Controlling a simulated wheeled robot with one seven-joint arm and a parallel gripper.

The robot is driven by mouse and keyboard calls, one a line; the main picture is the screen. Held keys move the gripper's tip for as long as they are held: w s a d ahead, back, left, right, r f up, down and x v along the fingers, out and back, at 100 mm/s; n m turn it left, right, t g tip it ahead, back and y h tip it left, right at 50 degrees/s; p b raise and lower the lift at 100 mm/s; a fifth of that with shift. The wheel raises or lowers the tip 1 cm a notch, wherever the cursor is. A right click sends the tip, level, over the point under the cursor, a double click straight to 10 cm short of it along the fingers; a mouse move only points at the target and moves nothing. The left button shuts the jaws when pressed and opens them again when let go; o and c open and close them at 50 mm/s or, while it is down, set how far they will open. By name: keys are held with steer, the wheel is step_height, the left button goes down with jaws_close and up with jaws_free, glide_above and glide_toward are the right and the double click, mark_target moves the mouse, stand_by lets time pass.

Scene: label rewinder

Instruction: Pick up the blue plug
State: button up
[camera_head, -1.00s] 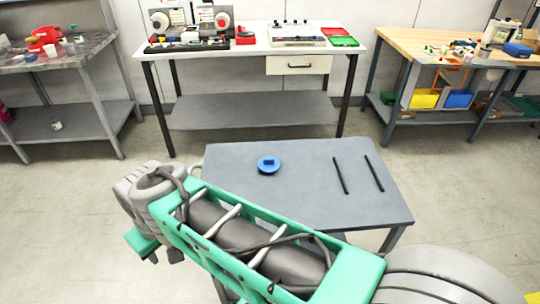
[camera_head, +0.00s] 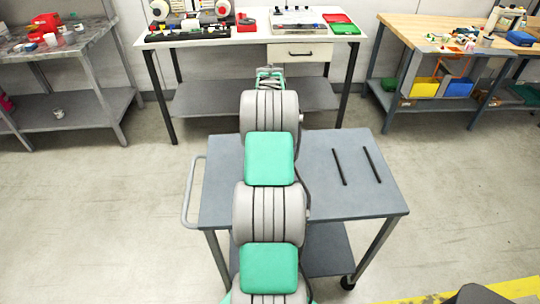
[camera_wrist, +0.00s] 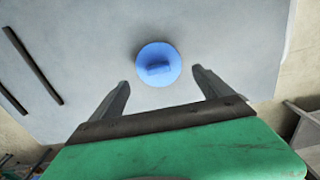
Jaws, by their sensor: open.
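The blue plug (camera_wrist: 159,66) is a round blue disc with a raised bar handle on top. In the wrist view it lies on the grey cart top (camera_wrist: 95,45), just beyond and between my fingertips. My gripper (camera_wrist: 160,78) is open and empty, with one finger on each side of the near edge of the plug. I cannot tell how high the fingers are above the cart top. In the head view my arm hides the plug, and my gripper itself does not show clearly.
The grey cart (camera_head: 355,200) has two dark strips (camera_head: 339,167) on its right side. Behind it stands a white-topped bench (camera_head: 250,37) with equipment. A metal table (camera_head: 85,45) is at left, a wooden bench (camera_head: 410,38) at right. Floor around the cart is clear.

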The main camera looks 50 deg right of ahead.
step_height(320, 180, down, 5)
steer(key=shift+p, duration=0.7)
steer(key=shift+s, duration=0.1)
steer(key=c, duration=1.2)
